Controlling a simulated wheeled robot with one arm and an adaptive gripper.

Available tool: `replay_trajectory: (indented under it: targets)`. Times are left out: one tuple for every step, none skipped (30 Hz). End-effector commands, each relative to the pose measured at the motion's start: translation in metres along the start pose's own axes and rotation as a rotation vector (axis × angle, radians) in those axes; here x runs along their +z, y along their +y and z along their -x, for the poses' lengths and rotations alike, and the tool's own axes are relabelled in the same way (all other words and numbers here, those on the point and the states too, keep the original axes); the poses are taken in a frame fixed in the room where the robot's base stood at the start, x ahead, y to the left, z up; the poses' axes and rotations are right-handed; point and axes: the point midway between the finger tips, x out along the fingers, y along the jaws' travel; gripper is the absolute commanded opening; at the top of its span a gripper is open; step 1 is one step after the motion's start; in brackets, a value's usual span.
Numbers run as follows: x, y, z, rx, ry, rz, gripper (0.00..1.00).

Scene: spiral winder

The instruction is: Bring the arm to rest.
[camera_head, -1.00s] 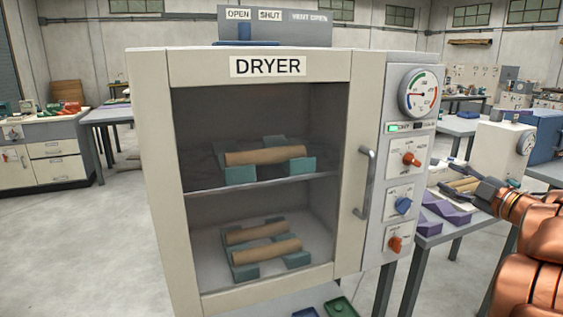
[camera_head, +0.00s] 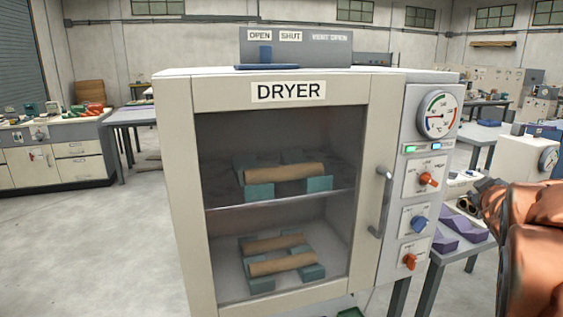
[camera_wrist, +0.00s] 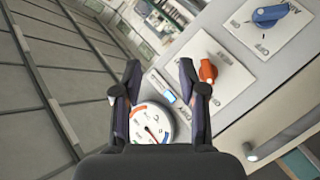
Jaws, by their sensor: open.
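My gripper (camera_wrist: 158,80) is open and empty in the wrist view, its two dark fingers apart in front of the dryer's control panel. In the head view its dark end (camera_head: 482,190) shows at the right, beside the panel, with my copper arm behind it; the fingers are not clear there. The cream dryer (camera_head: 179,190) fills the middle of the head view. Its windowed door looks shut, with a grey handle (camera_head: 383,202) on the right. Inside, tan tubes (camera_head: 285,172) lie on teal supports on two levels.
The panel carries a round gauge (camera_head: 437,114), orange knobs (camera_head: 428,180) and a blue knob (camera_head: 419,223). Purple cradles (camera_head: 462,228) sit on a grey table at the right, below my arm. Open floor (camera_head: 70,250) lies to the left.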

Motion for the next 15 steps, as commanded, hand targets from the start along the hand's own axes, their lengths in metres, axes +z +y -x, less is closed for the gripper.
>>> replay_trajectory:
  targets:
    - [-0.002,-0.006,0.010,-0.012,-0.043,-0.029,0.42]
    - [0.003,-0.011,0.015,-0.019,-0.078,-0.048,0.42]
    - [0.007,-0.018,0.023,-0.031,-0.121,-0.074,0.42]
    - [0.012,-0.025,0.029,-0.043,-0.158,-0.092,0.42]
    - [0.016,-0.033,0.035,-0.057,-0.191,-0.111,0.42]
    - [0.022,-0.043,0.045,-0.077,-0.238,-0.135,0.42]
    - [0.027,-0.051,0.052,-0.093,-0.274,-0.151,0.42]
    - [0.030,-0.059,0.060,-0.110,-0.307,-0.168,0.42]
    - [0.035,-0.070,0.072,-0.135,-0.354,-0.189,0.42]
    - [0.038,-0.079,0.081,-0.154,-0.387,-0.203,0.42]
    - [0.043,-0.088,0.091,-0.176,-0.424,-0.215,0.42]
    - [0.048,-0.101,0.104,-0.207,-0.471,-0.231,0.42]
    - [0.052,-0.112,0.115,-0.232,-0.507,-0.242,0.42]
    - [0.056,-0.122,0.126,-0.258,-0.546,-0.251,0.42]
    - [0.061,-0.136,0.142,-0.295,-0.593,-0.262,0.42]
